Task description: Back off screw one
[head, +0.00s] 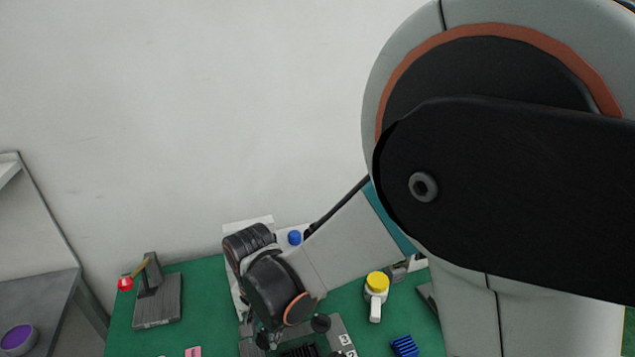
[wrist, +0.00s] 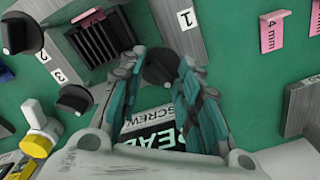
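A black knob (wrist: 160,67), which I take as screw one, sits beside the label "1" (wrist: 187,18) in the wrist view. My gripper (wrist: 160,62) has its two teal fingers apart, one on each side of this knob. I cannot tell whether either finger touches it. A plate reading "SCREW" (wrist: 155,117) shows beneath the fingers. In the head view my wrist hides the fingers and the knob between them.
A black ribbed block (wrist: 103,38) stands close to the left finger. Pink "mm" pieces (wrist: 272,32) and a grey block (wrist: 303,103) are at right. A yellow-topped white part (head: 376,288), a blue ribbed piece (head: 405,346) and a red-knobbed lever fixture (head: 155,300) stand on the green table (head: 200,275).

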